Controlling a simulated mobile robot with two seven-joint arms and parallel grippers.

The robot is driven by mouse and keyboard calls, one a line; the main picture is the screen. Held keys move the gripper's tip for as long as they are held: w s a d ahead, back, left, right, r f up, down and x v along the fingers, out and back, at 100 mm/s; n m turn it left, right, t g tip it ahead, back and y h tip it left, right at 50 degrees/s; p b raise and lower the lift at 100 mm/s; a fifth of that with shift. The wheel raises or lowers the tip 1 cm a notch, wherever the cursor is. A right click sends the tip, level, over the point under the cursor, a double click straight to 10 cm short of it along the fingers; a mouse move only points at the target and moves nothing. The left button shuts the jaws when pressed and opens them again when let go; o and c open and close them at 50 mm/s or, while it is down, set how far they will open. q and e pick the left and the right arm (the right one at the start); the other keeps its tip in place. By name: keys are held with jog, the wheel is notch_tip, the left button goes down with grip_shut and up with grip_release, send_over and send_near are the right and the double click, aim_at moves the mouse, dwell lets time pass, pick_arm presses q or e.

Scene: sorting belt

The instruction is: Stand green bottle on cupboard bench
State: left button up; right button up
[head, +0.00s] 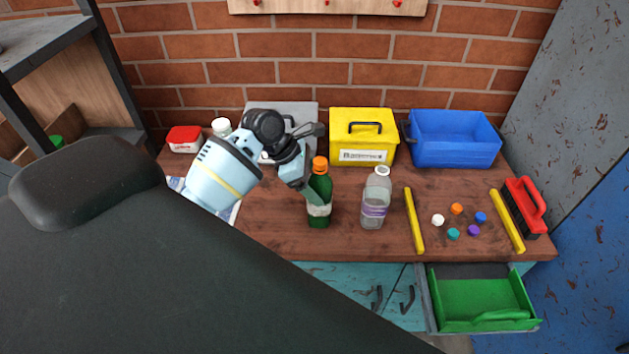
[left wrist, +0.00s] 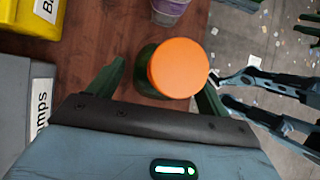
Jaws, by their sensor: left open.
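The green bottle (head: 319,215) has an orange cap and a pale label. It stands upright on the wooden bench top (head: 280,235) of the teal cupboard, left of a clear bottle (head: 376,200). My left gripper (head: 313,188) is open at the green bottle's upper part, coming from the upper left. In the left wrist view the orange cap (left wrist: 179,68) lies between the two spread fingers of the left gripper (left wrist: 163,78), nearer the right finger. Whether a finger touches the bottle I cannot tell.
A yellow box (head: 345,122), a blue bin (head: 455,150) and a grey box stand along the brick wall. Yellow bars (head: 414,222), several coloured caps and a red brush (head: 527,200) lie to the right. A green drawer (head: 480,300) is open below the front edge.

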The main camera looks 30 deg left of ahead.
pick_arm(q)
jog(key=shift+r, duration=0.3)
jog(key=v, duration=1.2)
jog(key=shift+f, duration=0.1)
dwell(1.0)
